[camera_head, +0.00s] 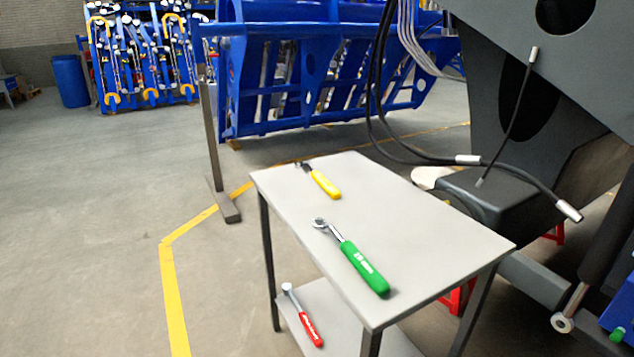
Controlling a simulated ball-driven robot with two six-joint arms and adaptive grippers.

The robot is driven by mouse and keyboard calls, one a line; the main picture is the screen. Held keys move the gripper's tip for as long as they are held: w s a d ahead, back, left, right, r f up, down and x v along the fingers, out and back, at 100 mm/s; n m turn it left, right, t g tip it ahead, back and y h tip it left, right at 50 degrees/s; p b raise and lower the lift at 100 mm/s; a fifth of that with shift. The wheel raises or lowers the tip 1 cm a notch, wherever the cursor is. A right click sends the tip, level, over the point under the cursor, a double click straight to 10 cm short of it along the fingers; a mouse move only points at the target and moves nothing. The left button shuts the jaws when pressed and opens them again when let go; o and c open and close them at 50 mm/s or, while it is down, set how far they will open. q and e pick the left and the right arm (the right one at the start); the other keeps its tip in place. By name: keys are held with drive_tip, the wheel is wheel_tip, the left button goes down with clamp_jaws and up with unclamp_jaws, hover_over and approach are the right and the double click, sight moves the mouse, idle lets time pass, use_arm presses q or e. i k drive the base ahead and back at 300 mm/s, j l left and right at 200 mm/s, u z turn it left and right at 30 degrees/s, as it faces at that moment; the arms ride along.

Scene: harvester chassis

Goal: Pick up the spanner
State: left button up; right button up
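Three spanner-like tools with metal heads and coloured handles are in the head view. One with a green handle (363,268) lies near the middle of the table top, its head pointing up and left. One with a yellow handle (325,183) lies near the table's far edge. One with a red handle (311,328) lies on the lower shelf, close to its left edge. The frame does not show which one is the task's spanner. Neither of my grippers is in view.
The grey table (440,235) has a lower shelf (335,312) under its top. The dark chassis (480,195) stands close on the right, with a loose black hose (510,170) hanging near the table. Open floor (100,230) lies to the left.

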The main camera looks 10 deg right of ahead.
sight(315, 178)
drive_tip(key=i+j+z, duration=0.15)
drive_tip(key=j, duration=0.2)
drive_tip(key=i+j+z, duration=0.2)
drive_tip(key=j, duration=0.2)
drive_tip(key=i+j+z, duration=0.15)
drive_tip(key=j, duration=0.25)
drive_tip(key=i+j+z, duration=0.2)
drive_tip(key=j, duration=0.2)
drive_tip(key=k, duration=0.1)
